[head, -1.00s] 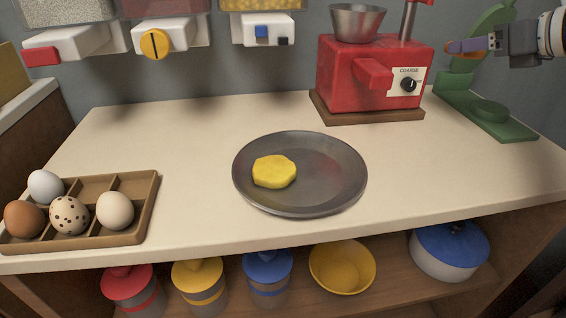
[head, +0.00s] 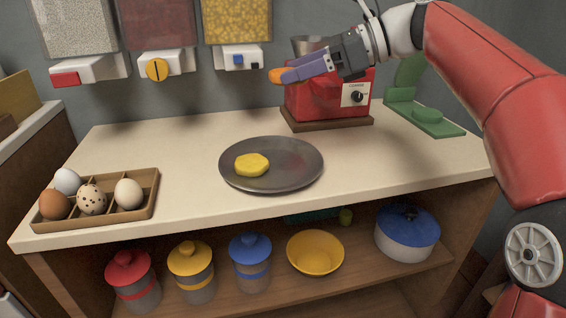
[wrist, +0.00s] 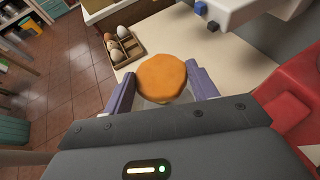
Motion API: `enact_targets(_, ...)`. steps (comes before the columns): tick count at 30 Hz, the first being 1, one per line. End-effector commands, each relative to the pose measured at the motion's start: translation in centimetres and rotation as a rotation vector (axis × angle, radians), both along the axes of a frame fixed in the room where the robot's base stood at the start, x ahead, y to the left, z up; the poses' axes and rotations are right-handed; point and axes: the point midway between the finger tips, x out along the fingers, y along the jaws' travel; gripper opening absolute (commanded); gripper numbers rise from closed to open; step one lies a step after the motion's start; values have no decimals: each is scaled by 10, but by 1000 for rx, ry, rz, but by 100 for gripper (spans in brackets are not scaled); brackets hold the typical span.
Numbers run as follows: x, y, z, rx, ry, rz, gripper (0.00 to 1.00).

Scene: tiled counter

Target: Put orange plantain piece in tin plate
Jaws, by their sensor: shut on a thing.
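My gripper (head: 283,77) is shut on the orange plantain piece (wrist: 162,78), a round orange disc between its two purple fingers in the wrist view. In the head view the orange piece (head: 276,76) shows at the fingertips, high above the counter. The tin plate (head: 295,178) is a dark round metal plate on the counter, below the gripper and apart from it. A yellow piece (head: 252,164) lies on the left part of the plate. In the wrist view the held piece hides most of the plate.
A red grinder (head: 310,102) stands behind the plate, partly hidden by my gripper. A green stand (head: 425,116) is at the back right. A wooden tray (head: 146,198) with several eggs sits at the left. Dispensers (head: 240,60) hang on the wall. The counter around the plate is clear.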

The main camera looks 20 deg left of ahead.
Motion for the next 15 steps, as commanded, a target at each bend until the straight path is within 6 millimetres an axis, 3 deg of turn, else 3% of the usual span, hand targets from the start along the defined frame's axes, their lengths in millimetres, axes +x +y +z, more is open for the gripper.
enact_targets(1,0,0,-22,-2,5,-1,32)
enact_targets(9,0,0,-91,-2,4,-2,32)
enact_targets(15,0,0,-119,1,2,-2,32)
